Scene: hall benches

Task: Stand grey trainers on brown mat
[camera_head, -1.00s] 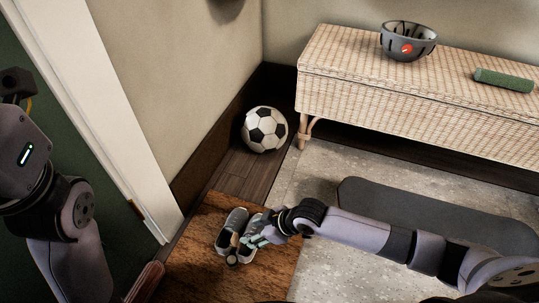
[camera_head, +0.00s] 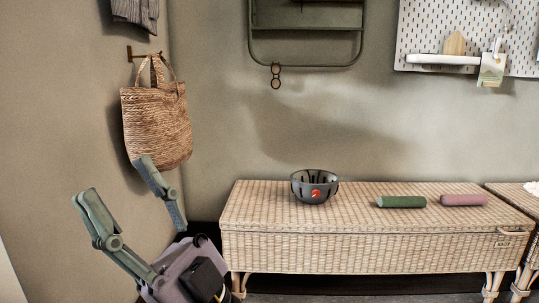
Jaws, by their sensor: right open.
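My right gripper (camera_head: 113,180) is raised at the lower left, pointing up. Its two green-grey fingers are spread wide with nothing between them. It appears in front of the corner wall, below and beside the hanging basket. The grey trainers and the brown mat are outside this view, so how they stand now cannot be seen. My left gripper is not in view.
A woven bag (camera_head: 157,125) hangs from a hook near the gripper. A wicker bench (camera_head: 350,252) bears a dark bowl (camera_head: 315,186), a green roll (camera_head: 401,202) and a pink roll (camera_head: 463,200). A pegboard (camera_head: 465,30) and a green wall rack (camera_head: 305,16) hang above.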

